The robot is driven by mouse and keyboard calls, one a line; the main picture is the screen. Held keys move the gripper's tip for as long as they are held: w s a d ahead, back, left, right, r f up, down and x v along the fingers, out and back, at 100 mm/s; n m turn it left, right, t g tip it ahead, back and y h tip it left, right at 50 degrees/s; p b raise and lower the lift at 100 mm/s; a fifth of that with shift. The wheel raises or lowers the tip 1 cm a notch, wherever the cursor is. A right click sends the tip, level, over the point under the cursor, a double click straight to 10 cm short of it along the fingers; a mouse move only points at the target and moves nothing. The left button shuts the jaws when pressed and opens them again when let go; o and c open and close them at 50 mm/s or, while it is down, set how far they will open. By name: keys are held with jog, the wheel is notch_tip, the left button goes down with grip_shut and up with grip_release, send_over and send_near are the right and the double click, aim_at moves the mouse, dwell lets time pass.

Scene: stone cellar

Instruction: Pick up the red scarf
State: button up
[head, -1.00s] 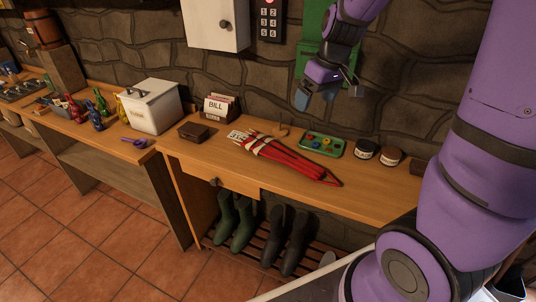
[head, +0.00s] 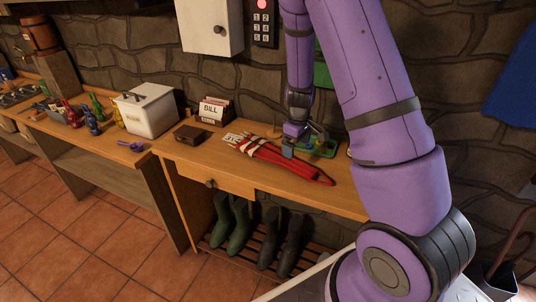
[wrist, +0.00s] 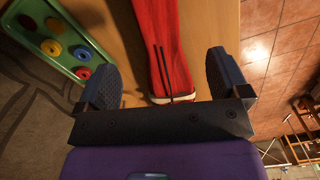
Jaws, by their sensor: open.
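The red scarf (head: 290,164) lies folded lengthwise on the wooden table, with pale bands at its left end. It also shows in the wrist view (wrist: 157,35) as a red strip with thin dark lines and a pale stripe. My gripper (head: 303,146) is just above the scarf, near its middle, and hides part of it. In the wrist view my gripper (wrist: 163,82) is open, with one blue-grey finger on each side of the scarf and a gap to each. Whether the fingertips reach the table I cannot tell.
A green tray with coloured knobs (wrist: 58,45) lies close beside one finger. A brown box (head: 189,133), a bill holder (head: 215,111) and a white bin (head: 150,110) stand to the left. The table's front edge (head: 270,188) is near the scarf.

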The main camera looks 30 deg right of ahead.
aim_at(295, 162)
jog(key=shift+w+f, duration=0.15)
jog(key=shift+f, duration=3.95)
jog(key=c, duration=1.1)
